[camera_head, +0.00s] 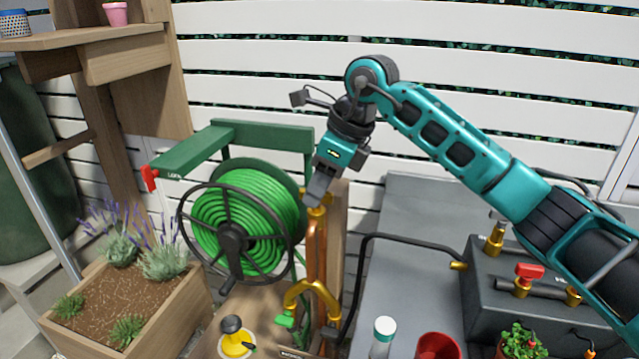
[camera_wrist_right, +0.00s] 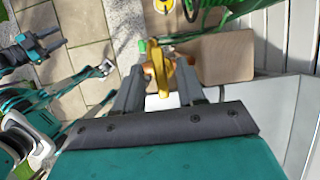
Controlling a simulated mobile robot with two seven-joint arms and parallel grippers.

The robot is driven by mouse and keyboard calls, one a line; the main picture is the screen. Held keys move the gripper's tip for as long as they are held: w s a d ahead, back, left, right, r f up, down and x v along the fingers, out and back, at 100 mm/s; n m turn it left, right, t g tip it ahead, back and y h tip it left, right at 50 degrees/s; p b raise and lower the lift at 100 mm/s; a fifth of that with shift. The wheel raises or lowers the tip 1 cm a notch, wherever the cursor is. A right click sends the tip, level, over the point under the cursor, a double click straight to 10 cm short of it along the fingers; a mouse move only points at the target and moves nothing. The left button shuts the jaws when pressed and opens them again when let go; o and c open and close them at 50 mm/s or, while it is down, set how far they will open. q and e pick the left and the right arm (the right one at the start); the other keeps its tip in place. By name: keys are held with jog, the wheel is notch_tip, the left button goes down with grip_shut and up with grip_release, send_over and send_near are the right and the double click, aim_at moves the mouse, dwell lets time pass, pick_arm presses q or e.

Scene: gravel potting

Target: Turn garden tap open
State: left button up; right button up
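The brass garden tap (camera_head: 316,200) tops a copper standpipe beside the hose reel, and its yellow top shows in the right wrist view (camera_wrist_right: 158,65). My right gripper (camera_head: 317,190) points down at the top of the tap. In the right wrist view its two grey fingers (camera_wrist_right: 160,80) stand apart, one on each side of the brass part. I cannot tell whether they press on it. The fingertips partly hide the tap in the head view. At the left of the right wrist view are teal and dark arm parts, with what looks like my left gripper (camera_wrist_right: 52,46).
A green hose reel (camera_head: 245,220) stands left of the pipe. A yellow sprinkler (camera_head: 236,340) and a lavender planter (camera_head: 125,290) are at lower left. A grey bench (camera_head: 415,230) carries a dark valve box (camera_head: 520,300), a bottle (camera_head: 382,338) and a red pot (camera_head: 438,346).

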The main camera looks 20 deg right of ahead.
grip_shut()
dwell(0.3)
jog(key=shift+n, duration=0.4)
jog(key=shift+w+r+n+g+y+p, duration=0.1)
jog(key=shift+n+g+y+p, duration=0.25)
jog(key=shift+n, duration=0.65)
jog(key=n+g, duration=0.2)
jog(key=n, duration=0.3)
jog(key=shift+w+p, duration=0.15)
jog(key=shift+p, duration=0.25)
jog(key=n+g, duration=0.2)
jog(key=n, duration=0.3)
jog(key=shift+w+n+p, duration=0.15)
jog(key=shift+n+p, duration=0.15)
jog(key=shift+n, duration=0.1)
jog(key=n+g+h, duration=0.1)
jog(key=n, duration=0.3)
jog(key=shift+a+h, duration=0.1)
jog(key=shift+h, duration=0.25)
jog(key=shift+n, duration=0.3)
